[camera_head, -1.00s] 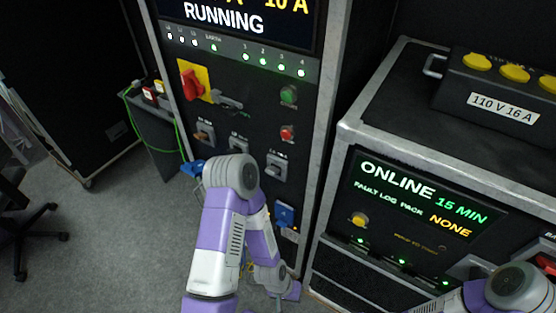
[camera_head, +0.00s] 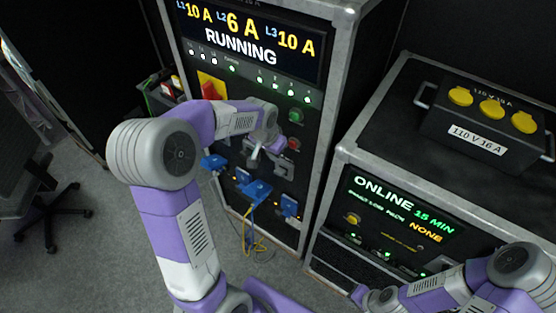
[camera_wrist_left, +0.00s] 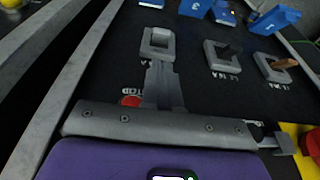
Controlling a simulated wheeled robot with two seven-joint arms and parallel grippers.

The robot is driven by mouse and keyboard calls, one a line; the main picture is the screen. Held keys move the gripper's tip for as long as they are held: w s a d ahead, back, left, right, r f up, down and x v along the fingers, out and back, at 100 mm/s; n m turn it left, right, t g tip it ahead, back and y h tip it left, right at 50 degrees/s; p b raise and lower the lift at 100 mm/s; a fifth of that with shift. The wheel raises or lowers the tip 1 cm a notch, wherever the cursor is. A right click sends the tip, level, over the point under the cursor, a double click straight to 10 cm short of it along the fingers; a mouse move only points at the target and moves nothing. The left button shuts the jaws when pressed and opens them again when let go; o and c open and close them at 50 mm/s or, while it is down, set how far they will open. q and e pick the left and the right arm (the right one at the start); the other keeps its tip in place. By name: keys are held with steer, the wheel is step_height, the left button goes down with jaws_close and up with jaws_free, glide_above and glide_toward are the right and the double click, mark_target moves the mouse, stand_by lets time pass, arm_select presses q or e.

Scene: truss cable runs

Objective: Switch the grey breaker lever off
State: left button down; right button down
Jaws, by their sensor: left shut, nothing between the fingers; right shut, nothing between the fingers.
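The grey breaker lever (camera_wrist_left: 161,40) stands in a grey square frame on the black panel, at the upper left of the left wrist view. In the head view its breaker (camera_head: 284,170) is small, just right of my left gripper. My left gripper (camera_head: 254,153) is shut and empty in front of the panel. In the wrist view its fingertips (camera_wrist_left: 160,66) point at the grey lever's frame and overlap its near edge; I cannot tell whether they touch. My right gripper (camera_head: 360,293) is shut and empty at the bottom, away from the panel.
A dark lever (camera_wrist_left: 229,50) and a brown lever (camera_wrist_left: 284,64) sit beside the grey one. Blue plugs (camera_head: 256,189) stick out below the breakers. A red rotary switch (camera_head: 208,90) and a green button (camera_head: 295,115) are above. A second cabinet (camera_head: 335,165) stands to the right.

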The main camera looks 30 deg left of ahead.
mark_target(280, 171)
arm_select(q)
steer(key=shift+f, duration=0.25)
steer(key=x, duration=0.9)
steer(key=shift+w+f+b, duration=0.15)
steer(key=shift+f+b, duration=0.2)
